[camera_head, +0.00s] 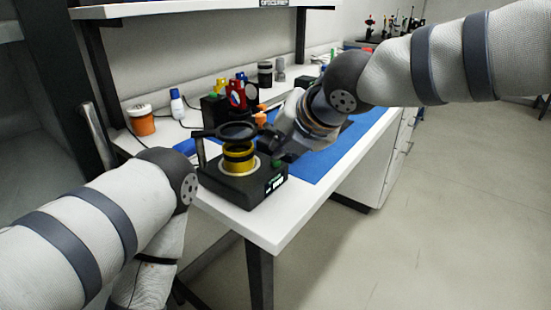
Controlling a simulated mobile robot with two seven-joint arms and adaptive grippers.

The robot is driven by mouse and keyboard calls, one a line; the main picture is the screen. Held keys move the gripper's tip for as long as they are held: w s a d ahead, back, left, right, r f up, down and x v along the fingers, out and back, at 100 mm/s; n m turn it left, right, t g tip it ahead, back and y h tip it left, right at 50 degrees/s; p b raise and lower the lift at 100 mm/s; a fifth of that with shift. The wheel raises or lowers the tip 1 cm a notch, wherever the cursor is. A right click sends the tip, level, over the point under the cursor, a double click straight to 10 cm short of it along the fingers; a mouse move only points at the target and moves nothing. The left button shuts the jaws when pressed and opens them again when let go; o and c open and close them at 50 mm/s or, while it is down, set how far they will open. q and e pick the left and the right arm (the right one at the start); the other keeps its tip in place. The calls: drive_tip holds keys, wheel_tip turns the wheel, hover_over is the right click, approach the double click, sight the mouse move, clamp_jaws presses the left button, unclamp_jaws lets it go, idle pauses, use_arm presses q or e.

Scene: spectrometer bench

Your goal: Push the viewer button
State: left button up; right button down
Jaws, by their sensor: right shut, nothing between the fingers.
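The viewer (243,187) is a black box near the front corner of the white bench. It has a yellow cylinder (238,158) on top, a dark ring above that, and a small lit display and a green spot on its right side. I cannot make out the button for certain. My right gripper (270,150) is shut and empty, close beside the viewer's upper right; I cannot tell whether it touches. My left arm comes in from the lower left, and its gripper is not visible.
An orange jar (141,121) and a white bottle (177,106) stand at the back left of the bench. Red, yellow and black devices (237,95) stand behind the viewer. A blue mat (338,157) lies to the right. The floor at right is clear.

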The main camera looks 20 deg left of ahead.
drive_tip(key=shift+f, duration=0.25)
drive_tip(key=shift+r, duration=0.1)
use_arm(q)
drive_tip(key=shift+w+r+p, duration=0.3)
drive_tip(key=shift+w+r, duration=0.1)
use_arm(e)
wheel_tip(320, 180, up, 7)
drive_tip(key=shift+r, duration=0.15)
idle(0.4)
